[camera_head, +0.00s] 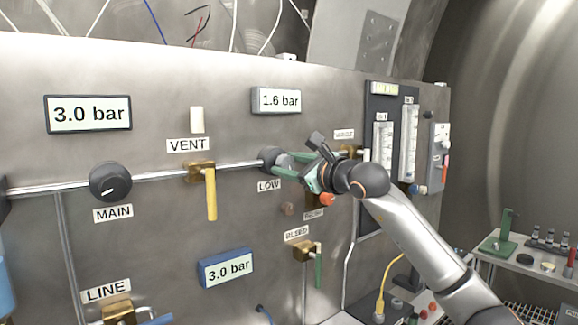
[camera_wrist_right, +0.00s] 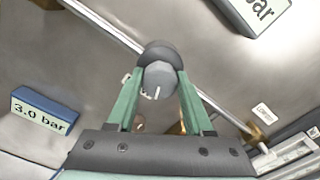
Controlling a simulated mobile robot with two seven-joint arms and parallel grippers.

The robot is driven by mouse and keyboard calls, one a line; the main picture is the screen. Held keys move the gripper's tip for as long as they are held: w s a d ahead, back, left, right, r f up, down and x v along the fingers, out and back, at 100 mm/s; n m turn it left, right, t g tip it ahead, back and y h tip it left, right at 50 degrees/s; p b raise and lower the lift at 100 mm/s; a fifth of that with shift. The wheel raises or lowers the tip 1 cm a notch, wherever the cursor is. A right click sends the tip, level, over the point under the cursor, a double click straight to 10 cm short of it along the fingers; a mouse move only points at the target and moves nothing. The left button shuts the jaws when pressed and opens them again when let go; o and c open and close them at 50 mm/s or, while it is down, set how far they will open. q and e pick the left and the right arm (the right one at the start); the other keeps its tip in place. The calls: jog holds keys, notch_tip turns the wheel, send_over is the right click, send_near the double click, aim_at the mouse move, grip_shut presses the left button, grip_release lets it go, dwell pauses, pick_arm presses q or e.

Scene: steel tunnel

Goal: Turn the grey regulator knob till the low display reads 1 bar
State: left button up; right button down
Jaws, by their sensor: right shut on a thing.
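The grey regulator knob (camera_head: 285,160) sits on the pipe above the LOW label (camera_head: 269,186). In the right wrist view the knob (camera_wrist_right: 159,78) shows a white pointer mark near its lower edge. My right gripper (camera_head: 281,164) has its green fingers on either side of the knob and is shut on it. In the wrist view the fingers of the right gripper (camera_wrist_right: 158,85) flank the grey cap. The low display (camera_head: 279,100) above the knob reads 1.6 bar. My left gripper is not in view.
A black MAIN knob (camera_head: 110,182) and a yellow-handled VENT valve (camera_head: 210,190) are on the panel to the left. Displays at upper left (camera_head: 88,113) and below (camera_head: 226,267) read 3.0 bar. A green-handled valve (camera_head: 318,268) hangs below the gripper. Flow gauges (camera_head: 409,142) stand right.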

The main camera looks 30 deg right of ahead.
jog(key=shift+n, duration=0.9)
jog(key=shift+c, duration=1.5)
grip_release()
jog(key=shift+s, duration=0.1)
